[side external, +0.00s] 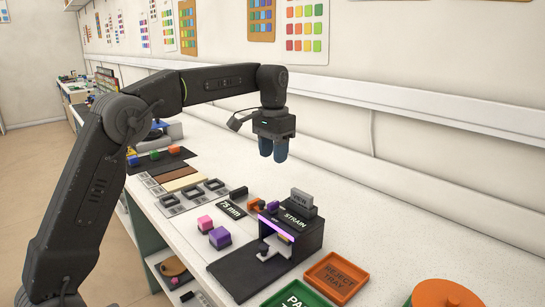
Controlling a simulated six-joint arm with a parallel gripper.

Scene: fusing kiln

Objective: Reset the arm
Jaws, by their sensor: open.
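My gripper (273,149) hangs from my arm in the upper middle of the side external view. It points down with its two blue fingertips apart, and nothing shows between them. It is clear above the white worktop (367,216), behind the strain device in the picture.
Below stands a black "STRAIN" device (296,229) with a lit purple edge. Pink (205,223) and purple (220,238) blocks lie left of it. An orange reject tray (335,277) and a partly cut-off green tray (297,296) lie in front. The wall rises behind.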

